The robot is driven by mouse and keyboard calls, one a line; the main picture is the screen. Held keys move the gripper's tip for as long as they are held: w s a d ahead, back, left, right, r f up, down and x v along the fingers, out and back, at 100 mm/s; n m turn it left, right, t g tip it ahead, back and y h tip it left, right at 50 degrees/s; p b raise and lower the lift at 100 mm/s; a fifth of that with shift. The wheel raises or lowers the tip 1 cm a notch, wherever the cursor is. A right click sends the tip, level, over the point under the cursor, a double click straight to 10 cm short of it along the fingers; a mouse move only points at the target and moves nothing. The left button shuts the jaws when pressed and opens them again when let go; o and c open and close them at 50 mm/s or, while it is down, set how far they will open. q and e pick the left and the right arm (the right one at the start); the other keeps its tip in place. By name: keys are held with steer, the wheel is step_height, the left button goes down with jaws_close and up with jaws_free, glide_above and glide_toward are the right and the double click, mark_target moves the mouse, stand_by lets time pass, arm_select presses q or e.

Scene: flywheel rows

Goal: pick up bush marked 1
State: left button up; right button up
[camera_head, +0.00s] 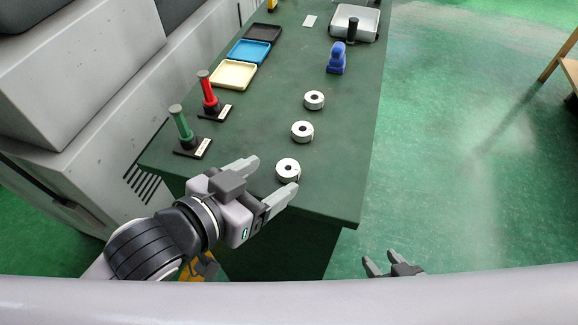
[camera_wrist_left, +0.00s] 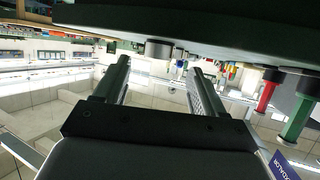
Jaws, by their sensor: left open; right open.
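Three white ring-shaped bushes with dark holes stand in a row on the green table: the nearest bush (camera_head: 287,178), a middle bush (camera_head: 302,138) and a far bush (camera_head: 314,105). Their markings are too small to read, so I cannot tell which is marked 1. My left gripper (camera_head: 271,177) is open and empty, its fingers pointing at the nearest bush, close to its near left side. In the left wrist view, which looks upside down, a bush (camera_wrist_left: 158,49) shows beyond and between the open fingertips. My right gripper (camera_head: 381,258) is open, low beside the table's right edge.
A green-handled post (camera_head: 182,128) and a red-handled post (camera_head: 208,95) stand on black bases at the left. Behind are yellow (camera_head: 233,86), blue and black trays, a blue object (camera_head: 337,60) and a scale (camera_head: 370,22). The table (camera_head: 345,175) is clear right of the bushes.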

mark_target(285, 171)
arm_select(q)
steer(key=shift+x, duration=2.2)
steer(key=shift+s+d, duration=0.1)
steer(key=c, duration=1.2)
steer(key=shift+r, duration=0.15)
